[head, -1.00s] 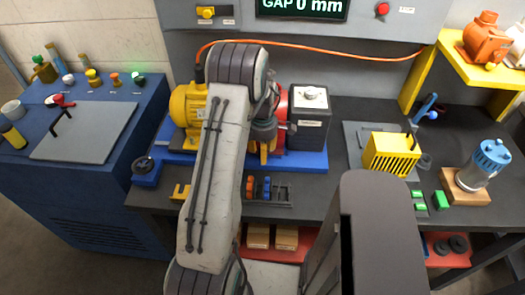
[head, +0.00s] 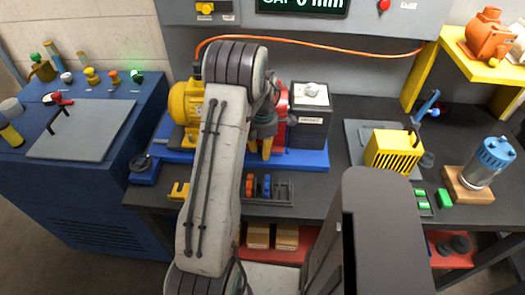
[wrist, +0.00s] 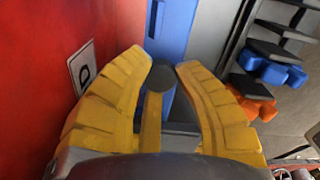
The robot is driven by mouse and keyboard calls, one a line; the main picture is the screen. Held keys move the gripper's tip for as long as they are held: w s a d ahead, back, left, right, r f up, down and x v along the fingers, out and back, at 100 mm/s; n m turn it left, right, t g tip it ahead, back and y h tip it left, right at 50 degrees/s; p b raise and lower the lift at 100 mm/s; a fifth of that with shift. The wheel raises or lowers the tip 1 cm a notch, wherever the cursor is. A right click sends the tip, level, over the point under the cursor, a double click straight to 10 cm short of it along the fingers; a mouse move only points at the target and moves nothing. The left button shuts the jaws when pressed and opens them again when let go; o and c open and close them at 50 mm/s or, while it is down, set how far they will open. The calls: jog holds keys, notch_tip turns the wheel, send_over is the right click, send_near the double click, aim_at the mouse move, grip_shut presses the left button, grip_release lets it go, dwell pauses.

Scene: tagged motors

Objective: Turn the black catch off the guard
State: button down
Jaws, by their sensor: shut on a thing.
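The red guard (head: 281,103) stands on the blue bed, largely hidden behind my arm. In the wrist view its red wall (wrist: 50,55) fills the left side and carries a small white label. My gripper (wrist: 166,64), with yellow ribbed fingers, is shut on a dark round-ended piece, which looks like the black catch (wrist: 163,76), between its tips. Whether the catch still overlaps the guard cannot be told. In the head view my gripper (head: 261,148) points down just in front of the guard, and the catch is hidden there.
A yellow motor (head: 187,108) is left of my arm and a dark box (head: 311,112) right of the guard. A rack with blue and orange pieces (head: 280,190) lies in front. A yellow finned block (head: 393,152) stands further right.

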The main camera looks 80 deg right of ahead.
jog(key=shift+f, duration=0.1)
jog(key=c, duration=0.9)
grip_release()
jog(key=shift+o, duration=0.2)
